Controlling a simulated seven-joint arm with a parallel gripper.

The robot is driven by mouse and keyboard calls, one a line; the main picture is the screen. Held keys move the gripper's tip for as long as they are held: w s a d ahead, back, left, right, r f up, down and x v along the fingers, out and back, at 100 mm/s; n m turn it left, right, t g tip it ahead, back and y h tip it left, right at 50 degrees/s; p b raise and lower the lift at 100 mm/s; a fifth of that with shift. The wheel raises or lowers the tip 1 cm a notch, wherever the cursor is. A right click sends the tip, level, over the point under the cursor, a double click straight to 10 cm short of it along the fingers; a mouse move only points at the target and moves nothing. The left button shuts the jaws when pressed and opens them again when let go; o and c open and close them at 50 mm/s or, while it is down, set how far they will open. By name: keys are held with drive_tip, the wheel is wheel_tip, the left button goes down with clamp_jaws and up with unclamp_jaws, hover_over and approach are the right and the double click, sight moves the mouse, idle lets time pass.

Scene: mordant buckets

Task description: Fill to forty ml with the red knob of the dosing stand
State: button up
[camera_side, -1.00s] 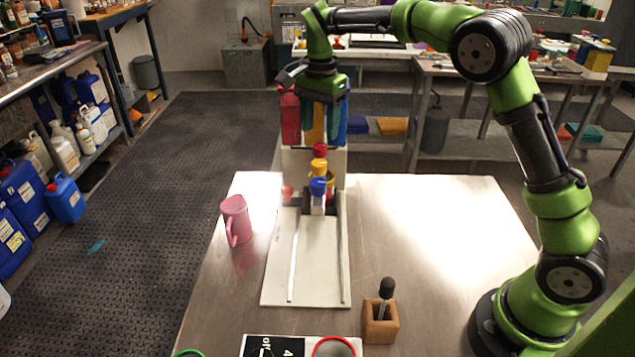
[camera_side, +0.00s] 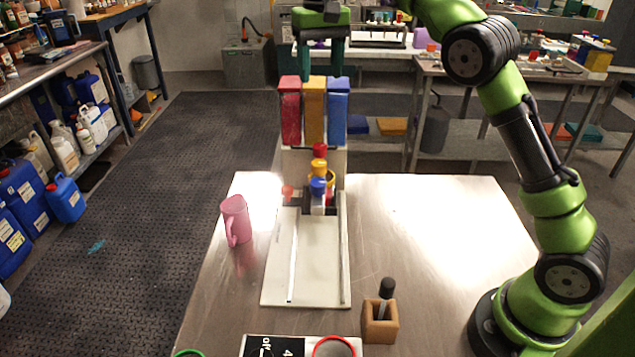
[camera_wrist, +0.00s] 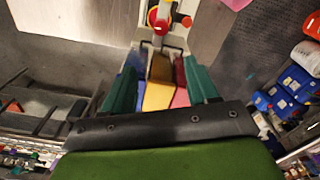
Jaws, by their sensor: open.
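The dosing stand (camera_side: 313,158) is a pale panel and base with red (camera_side: 290,112), yellow (camera_side: 314,112) and blue (camera_side: 337,112) tanks on top. Its red knob (camera_side: 319,149) is the highest of three on the front, above a yellow knob (camera_side: 319,164) and a blue knob (camera_side: 318,185). The red knob also shows in the wrist view (camera_wrist: 160,27). My gripper (camera_side: 320,74) is open and empty above and behind the tanks, well above the red knob. In the wrist view its dark green fingers (camera_wrist: 160,70) flank the tanks. No fill level is readable.
A pink mug (camera_side: 235,220) stands left of the stand's base. A wooden block (camera_side: 380,326) with a dark-handled tool stands front right. A black-and-white card (camera_side: 284,346) and a red ring (camera_side: 334,341) lie at the front edge. The table's right side is clear.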

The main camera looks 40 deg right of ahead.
drive_tip(key=n, duration=0.1)
approach(320, 146)
wheel_tip(320, 146, down, 9)
idle(0.6)
drive_tip(key=c, duration=1)
drive_tip(key=shift+m, duration=0.3)
drive_tip(key=shift+c, duration=0.2)
drive_tip(key=o, duration=1)
drive_tip(key=shift+o, duration=0.2)
wheel_tip(320, 146, up, 17)
